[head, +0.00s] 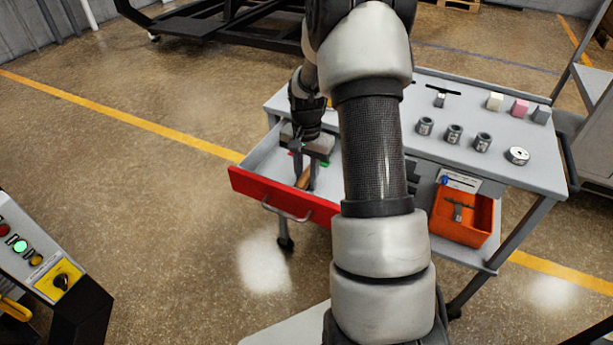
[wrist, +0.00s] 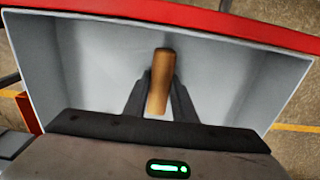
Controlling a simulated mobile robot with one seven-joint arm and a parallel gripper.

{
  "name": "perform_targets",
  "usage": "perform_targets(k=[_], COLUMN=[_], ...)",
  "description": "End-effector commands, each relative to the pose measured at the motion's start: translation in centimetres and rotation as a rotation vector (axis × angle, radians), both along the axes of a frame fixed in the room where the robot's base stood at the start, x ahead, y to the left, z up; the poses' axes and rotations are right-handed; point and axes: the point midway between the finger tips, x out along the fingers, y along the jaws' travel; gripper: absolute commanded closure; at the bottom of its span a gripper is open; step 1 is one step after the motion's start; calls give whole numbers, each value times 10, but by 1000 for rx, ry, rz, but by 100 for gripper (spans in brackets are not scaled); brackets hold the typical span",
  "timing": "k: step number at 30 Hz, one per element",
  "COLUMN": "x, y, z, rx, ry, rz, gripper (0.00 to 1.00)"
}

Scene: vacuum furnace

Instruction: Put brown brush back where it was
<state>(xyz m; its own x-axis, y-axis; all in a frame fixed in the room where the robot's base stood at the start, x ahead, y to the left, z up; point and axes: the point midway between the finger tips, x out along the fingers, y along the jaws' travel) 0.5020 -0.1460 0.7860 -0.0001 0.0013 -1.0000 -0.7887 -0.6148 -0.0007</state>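The brown brush (wrist: 162,75) shows as a plain brown handle, pointing away between the two dark fingers in the wrist view. My gripper (wrist: 161,88) has its fingers close against both sides of the handle and looks shut on it. In the head view my gripper (head: 306,178) reaches down into the open drawer, with the brown brush (head: 304,177) slanted at the fingertips. I cannot tell whether the brush touches the drawer floor. Any bristle end is hidden below my gripper.
The red-fronted drawer (head: 275,197) is pulled out of the grey cart (head: 470,155); its visible floor (wrist: 225,75) is otherwise bare. A control panel (head: 40,260) stands at left.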

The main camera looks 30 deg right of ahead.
Motion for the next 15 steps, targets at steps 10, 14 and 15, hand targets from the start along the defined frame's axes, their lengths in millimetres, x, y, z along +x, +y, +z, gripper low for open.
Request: perform_targets(k=[10, 14, 15], x=[0, 0, 1], y=[0, 0, 0], z=[0, 6, 11], rx=[0, 0, -1], ry=[0, -1, -2], rz=[0, 0, 0], gripper=[58, 58, 58])
